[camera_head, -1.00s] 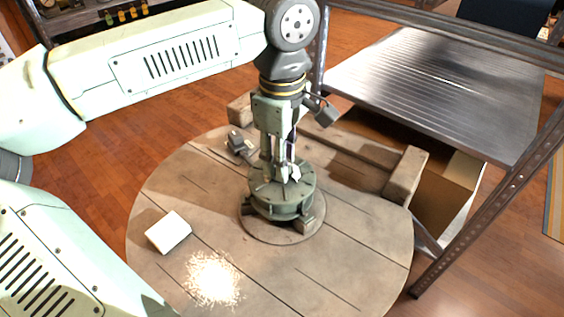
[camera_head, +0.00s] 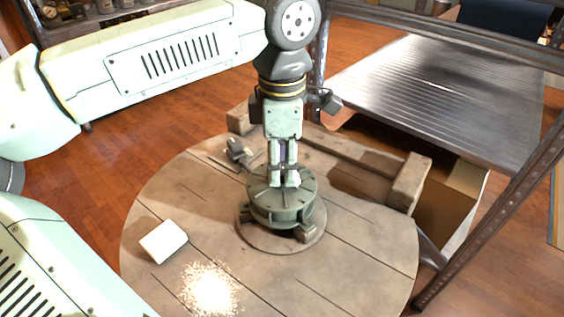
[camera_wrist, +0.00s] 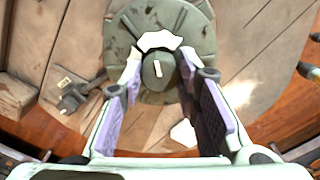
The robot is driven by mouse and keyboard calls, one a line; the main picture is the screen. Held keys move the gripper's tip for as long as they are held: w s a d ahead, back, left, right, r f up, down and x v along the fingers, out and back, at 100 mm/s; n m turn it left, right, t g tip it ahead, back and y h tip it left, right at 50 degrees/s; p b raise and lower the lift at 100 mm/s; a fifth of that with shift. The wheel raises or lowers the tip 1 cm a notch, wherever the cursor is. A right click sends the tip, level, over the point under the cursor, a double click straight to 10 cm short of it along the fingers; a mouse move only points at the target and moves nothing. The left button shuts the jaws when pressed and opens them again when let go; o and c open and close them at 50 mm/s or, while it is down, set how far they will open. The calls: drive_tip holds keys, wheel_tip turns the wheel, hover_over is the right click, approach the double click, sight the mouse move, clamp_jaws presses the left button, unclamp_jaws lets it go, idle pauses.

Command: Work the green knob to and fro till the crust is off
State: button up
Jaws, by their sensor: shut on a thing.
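The green knob (camera_wrist: 152,80) is round with a short white mark on top, at the middle of a larger round green fixture (camera_wrist: 190,22). My gripper (camera_wrist: 160,68) points down, with a finger on either side of the knob, shut on it. A jagged white patch (camera_wrist: 158,40), perhaps crust, shows beside the knob in the wrist view. In the head view the fixture (camera_head: 280,212) stands on a round wooden table (camera_head: 345,255). There my gripper (camera_head: 284,178) hides most of the knob.
A white block (camera_head: 163,241) lies at the table's left. A bright patch of pale crumbs (camera_head: 210,290) lies in front. A small grey metal part (camera_head: 237,150) sits behind the fixture. A metal-framed shelf (camera_head: 440,95) and wooden beams (camera_head: 408,182) stand at the right and back.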

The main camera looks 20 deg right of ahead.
sight(282, 168)
idle(0.3)
drive_tip(key=o, duration=1.2)
wheel_tip(282, 168, up, 12)
drive_tip(key=shift+r, duration=0.1)
